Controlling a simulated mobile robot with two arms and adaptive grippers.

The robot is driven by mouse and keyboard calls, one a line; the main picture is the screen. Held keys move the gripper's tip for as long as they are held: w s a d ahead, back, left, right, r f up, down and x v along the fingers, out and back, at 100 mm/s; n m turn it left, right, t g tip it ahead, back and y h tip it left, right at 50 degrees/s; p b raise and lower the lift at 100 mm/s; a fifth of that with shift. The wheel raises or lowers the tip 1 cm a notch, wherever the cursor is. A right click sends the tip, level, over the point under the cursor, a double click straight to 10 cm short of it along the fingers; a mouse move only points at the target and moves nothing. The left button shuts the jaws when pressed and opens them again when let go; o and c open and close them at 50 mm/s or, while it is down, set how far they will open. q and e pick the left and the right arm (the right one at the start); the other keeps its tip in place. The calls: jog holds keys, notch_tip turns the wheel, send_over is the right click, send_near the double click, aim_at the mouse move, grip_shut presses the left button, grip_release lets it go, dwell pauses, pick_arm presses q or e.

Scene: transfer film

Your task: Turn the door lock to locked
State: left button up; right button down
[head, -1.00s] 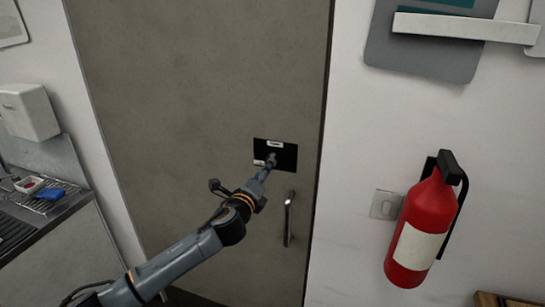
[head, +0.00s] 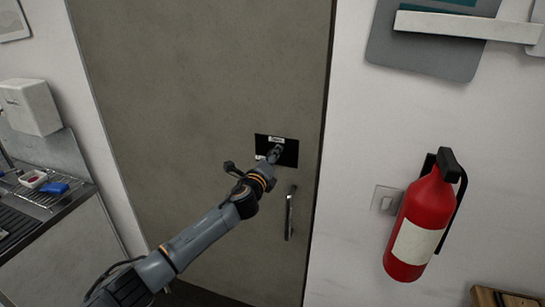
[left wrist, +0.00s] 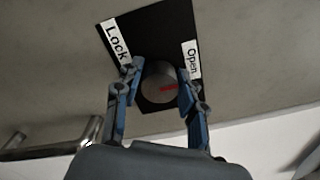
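The lock is a round grey knob (left wrist: 158,82) with a red mark, set on a black plate (head: 290,157) on the door (head: 200,80). In the left wrist view, the plate has a "Lock" label (left wrist: 117,40) on the left and an "Open" label (left wrist: 192,58) on the right. The red mark lies on the knob's right part, towards the "Open" side. My left gripper (left wrist: 158,70) is open, its fingers on either side of the knob; I cannot tell whether they touch it. In the head view, my left gripper (head: 275,153) covers the knob. My right gripper is out of view.
A metal door handle (head: 290,213) is below the plate. A red fire extinguisher (head: 420,220) and a light switch (head: 386,199) are on the wall to the right. A counter (head: 50,215) stands at the left.

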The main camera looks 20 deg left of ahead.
pick_arm(q)
jog(key=c, duration=0.6)
jog(key=shift+o, duration=0.2)
jog(key=shift+n, duration=0.5)
jog(key=n+b, duration=0.1)
jog(key=n, duration=0.2)
jog(key=shift+f, duration=0.1)
jog(key=n+b, duration=0.1)
jog(key=n, duration=0.2)
jog(key=shift+n, duration=0.3)
jog(key=n+b, duration=0.1)
jog(key=n, duration=0.4)
jog(key=shift+b, duration=0.4)
jog(key=n, duration=0.5)
jog(key=shift+b, duration=0.4)
jog(key=shift+n, duration=0.3)
